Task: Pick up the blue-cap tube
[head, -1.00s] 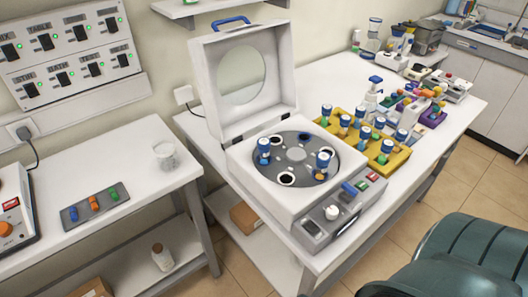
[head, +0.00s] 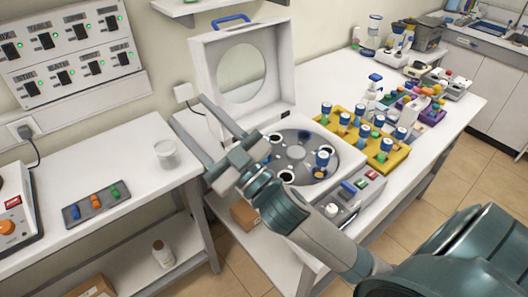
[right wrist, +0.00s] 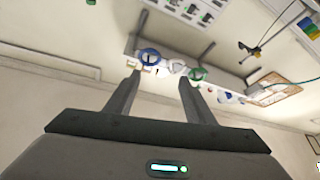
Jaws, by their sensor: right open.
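A blue-cap tube (head: 322,158) stands upright in the rotor (head: 322,172) of the open white centrifuge. A second one at the rotor's left side is mostly hidden behind my right gripper. Several more blue-cap tubes (head: 364,131) stand in the yellow rack (head: 388,167) to the right. My right gripper (head: 188,108) is open and empty, raised in front of the centrifuge's left side, its fingers pointing up and left. In the right wrist view the two fingers (right wrist: 160,78) are apart with only distant background between them. My left gripper is not in view.
The centrifuge lid (head: 206,75) stands open behind the rotor. The left table holds a glass beaker (head: 165,153) and a grey tray (head: 95,205) with coloured pieces. Bottles and a purple rack (head: 433,117) crowd the right table's far part. A gap separates the tables.

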